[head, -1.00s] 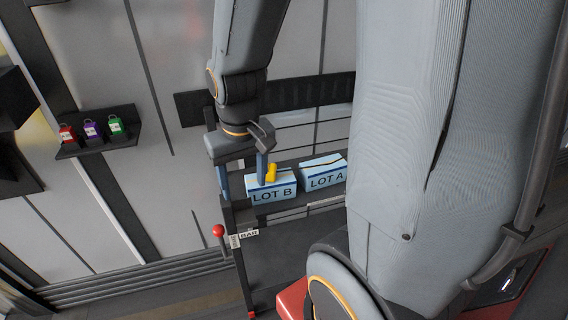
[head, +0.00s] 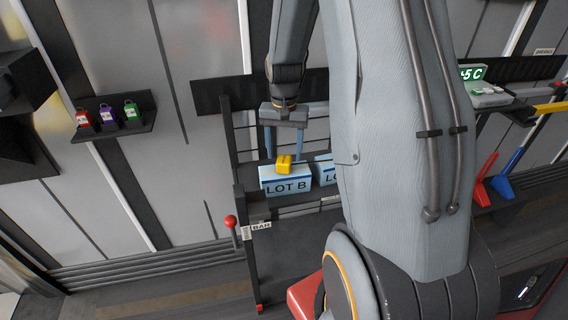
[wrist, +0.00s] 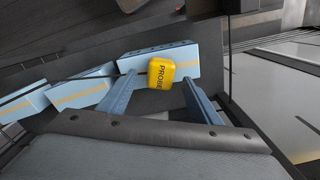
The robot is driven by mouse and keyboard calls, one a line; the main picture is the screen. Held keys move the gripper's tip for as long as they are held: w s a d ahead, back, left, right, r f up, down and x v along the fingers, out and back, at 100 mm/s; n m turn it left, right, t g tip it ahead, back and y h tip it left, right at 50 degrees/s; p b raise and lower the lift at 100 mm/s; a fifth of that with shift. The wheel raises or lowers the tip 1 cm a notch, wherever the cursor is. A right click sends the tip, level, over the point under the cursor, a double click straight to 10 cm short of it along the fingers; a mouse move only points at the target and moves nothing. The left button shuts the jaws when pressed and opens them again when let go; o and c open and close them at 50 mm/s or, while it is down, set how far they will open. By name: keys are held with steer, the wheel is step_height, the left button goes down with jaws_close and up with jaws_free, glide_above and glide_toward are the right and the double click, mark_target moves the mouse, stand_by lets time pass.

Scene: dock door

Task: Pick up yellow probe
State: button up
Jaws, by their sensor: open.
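The yellow probe (head: 284,164) rests on top of the light blue LOT B box (head: 285,186). In the wrist view the probe (wrist: 161,74), marked PROBE, shows between my two blue fingers. My gripper (head: 284,154) is open above the box, with one finger to each side of the probe. In the wrist view my gripper (wrist: 158,82) has gaps beside the probe, wider on the right. The fingers do not appear closed on it. Whether the tips are level with the probe is hard to tell.
The LOT A box (head: 326,171) stands right of LOT B, partly hidden by my arm. A red-knobbed lever (head: 231,221) stands at front left. Red, purple and green padlocks (head: 108,114) sit on a left wall shelf. Red and blue tools (head: 505,178) are at right.

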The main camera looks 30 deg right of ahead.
mark_target(284, 159)
steer(key=shift+f+p, duration=0.4)
steer(key=shift+f, duration=1.25)
steer(key=c, duration=1.3)
steer(key=shift+r, duration=0.2)
